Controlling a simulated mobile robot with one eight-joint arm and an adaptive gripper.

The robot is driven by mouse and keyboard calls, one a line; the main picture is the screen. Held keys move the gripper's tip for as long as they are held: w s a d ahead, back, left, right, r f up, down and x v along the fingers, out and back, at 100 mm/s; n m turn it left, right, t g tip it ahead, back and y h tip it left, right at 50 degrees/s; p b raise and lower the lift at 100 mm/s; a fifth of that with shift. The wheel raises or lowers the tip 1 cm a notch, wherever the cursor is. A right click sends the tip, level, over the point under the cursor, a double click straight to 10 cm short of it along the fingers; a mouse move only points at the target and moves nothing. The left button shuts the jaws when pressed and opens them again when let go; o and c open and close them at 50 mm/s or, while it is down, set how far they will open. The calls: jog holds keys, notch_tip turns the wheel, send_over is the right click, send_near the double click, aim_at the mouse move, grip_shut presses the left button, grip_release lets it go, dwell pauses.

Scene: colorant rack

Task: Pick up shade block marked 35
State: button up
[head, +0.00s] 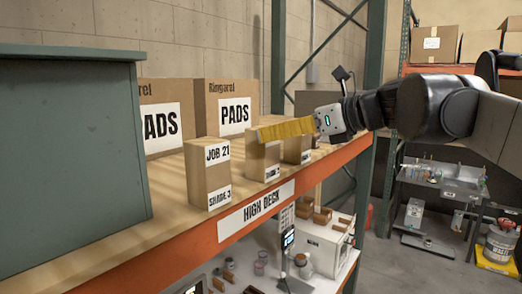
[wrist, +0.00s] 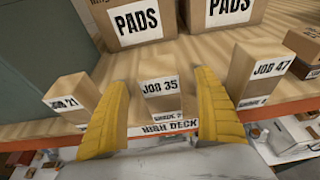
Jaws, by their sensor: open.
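The shade block marked JOB 35 (wrist: 160,100) is a brown box with white labels, upright at the shelf's front edge. In the wrist view it stands between the two yellow fingers of my open gripper (wrist: 163,76), with a gap showing on each side. In the head view my gripper (head: 264,132) reaches in from the right, and its yellow fingers cover the upper part of this middle block (head: 256,166). Its JOB label is hidden there.
Similar blocks stand on both sides: JOB 21 (head: 209,178) at left and JOB 47 (wrist: 257,75) at right. PADS cartons (head: 232,95) stand behind. A grey-green cabinet (head: 70,140) is at left. The orange HIGH DECK beam (head: 205,236) edges the shelf.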

jog(key=p+x, duration=0.1)
jog(key=x, duration=0.4)
jog(key=shift+r+p, duration=0.1)
jog(key=shift+p, duration=0.25)
jog(key=shift+s+d, duration=0.15)
jog(key=shift+s, duration=0.05)
jog(key=shift+c, duration=0.6)
jog(key=c, duration=1.4)
jog(key=shift+o, duration=0.2)
jog(key=shift+r, duration=0.1)
